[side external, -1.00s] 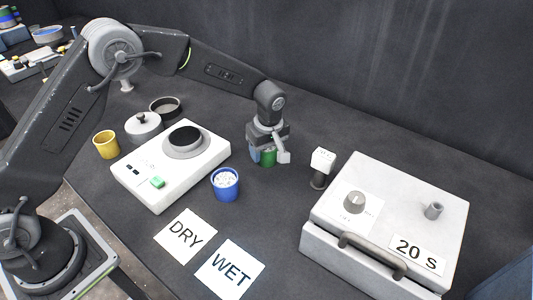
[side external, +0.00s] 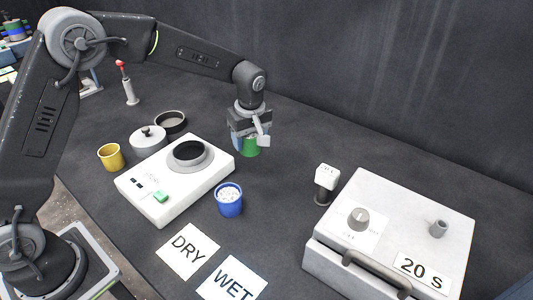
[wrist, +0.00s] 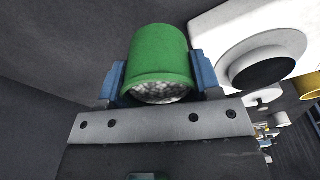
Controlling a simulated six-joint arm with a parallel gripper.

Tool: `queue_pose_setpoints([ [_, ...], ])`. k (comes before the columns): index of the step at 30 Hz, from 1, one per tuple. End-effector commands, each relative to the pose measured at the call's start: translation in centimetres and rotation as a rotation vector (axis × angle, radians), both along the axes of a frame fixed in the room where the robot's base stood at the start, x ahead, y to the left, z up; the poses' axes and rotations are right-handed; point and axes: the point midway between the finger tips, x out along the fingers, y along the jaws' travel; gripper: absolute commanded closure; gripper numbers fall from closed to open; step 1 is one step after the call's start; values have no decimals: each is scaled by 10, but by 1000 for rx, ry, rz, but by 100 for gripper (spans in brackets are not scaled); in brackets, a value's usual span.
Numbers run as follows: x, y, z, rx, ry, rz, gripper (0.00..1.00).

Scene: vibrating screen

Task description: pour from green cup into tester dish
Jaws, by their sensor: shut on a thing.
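The green cup (side external: 251,147) is held in my gripper (side external: 249,140), above the dark table and to the right of the white tester. In the wrist view the green cup (wrist: 160,55) sits between the two blue fingers of my gripper (wrist: 160,78), with pale grains visible at its mouth. The white tester (side external: 165,193) stands left of the gripper with a grey round dish (side external: 207,162) with a dark centre on top. The tester dish also shows in the wrist view (wrist: 263,68). The cup is apart from the dish.
A blue cup (side external: 229,203) with white grains stands right of the tester. A yellow cup (side external: 111,157), a grey lid (side external: 148,137) and a dark ring-shaped pan (side external: 171,122) lie left and behind. A large white box (side external: 395,225) and a small white-topped post (side external: 326,180) stand right. DRY and WET cards lie in front.

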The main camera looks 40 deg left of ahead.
Motion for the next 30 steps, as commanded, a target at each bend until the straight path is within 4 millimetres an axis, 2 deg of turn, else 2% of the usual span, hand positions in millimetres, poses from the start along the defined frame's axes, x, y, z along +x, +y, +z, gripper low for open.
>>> queue_pose_setpoints([
  [1,-3,12,8,0,-4,5,67],
  [6,-12,39,25,-1,-2,3,67],
  [14,-20,65,35,-5,4,-40,67],
  [20,-34,100,34,-21,16,-237,67],
  [30,-73,166,27,-30,14,-698,67],
])
